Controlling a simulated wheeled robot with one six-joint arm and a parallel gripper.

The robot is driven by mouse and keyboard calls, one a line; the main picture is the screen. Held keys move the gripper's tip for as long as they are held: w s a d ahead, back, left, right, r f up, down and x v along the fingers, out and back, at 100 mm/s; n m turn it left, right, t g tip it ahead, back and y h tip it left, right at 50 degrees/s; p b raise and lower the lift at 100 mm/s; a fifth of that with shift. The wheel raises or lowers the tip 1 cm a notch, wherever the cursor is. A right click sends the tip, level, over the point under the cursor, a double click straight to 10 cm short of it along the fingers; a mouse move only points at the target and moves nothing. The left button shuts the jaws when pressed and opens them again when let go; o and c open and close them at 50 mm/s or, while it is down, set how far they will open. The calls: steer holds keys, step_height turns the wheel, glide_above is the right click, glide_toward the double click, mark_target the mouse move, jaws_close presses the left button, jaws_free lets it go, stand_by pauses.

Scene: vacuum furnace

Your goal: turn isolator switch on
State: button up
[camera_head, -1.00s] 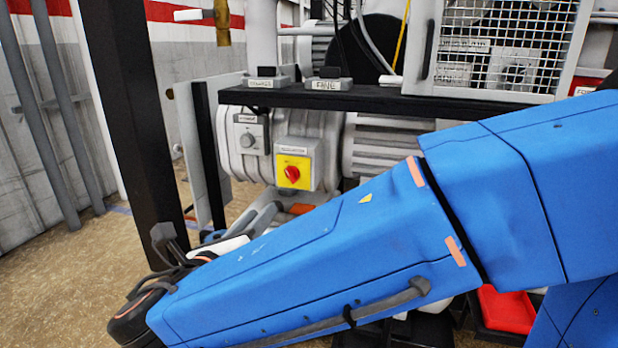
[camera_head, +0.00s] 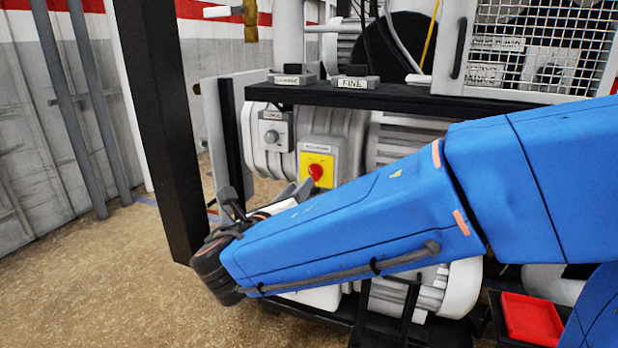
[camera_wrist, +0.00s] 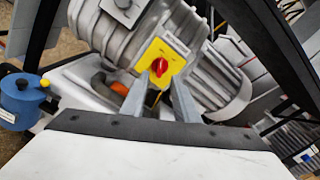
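The isolator switch has a red rotary knob (camera_head: 316,172) on a yellow plate (camera_head: 325,160), on a grey box under the black shelf, with a label above it. In the wrist view the red knob (camera_wrist: 159,67) and yellow plate (camera_wrist: 172,55) lie ahead of the fingers. My gripper (camera_wrist: 159,88) is open, its two grey fingers apart, with the knob showing between and just beyond their tips. I cannot tell how far it is from the knob, but nothing is between the fingers. In the head view my blue arm hides most of the gripper.
A grey box with a round knob (camera_head: 271,136) sits left of the switch. The black shelf (camera_head: 370,97) runs above, and a black post (camera_head: 160,130) stands at the left. A blue canister (camera_wrist: 22,100) shows in the wrist view. Open floor (camera_head: 110,270) lies at left.

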mark_target(312, 173)
steer(key=shift+x, duration=3.6)
jaws_close()
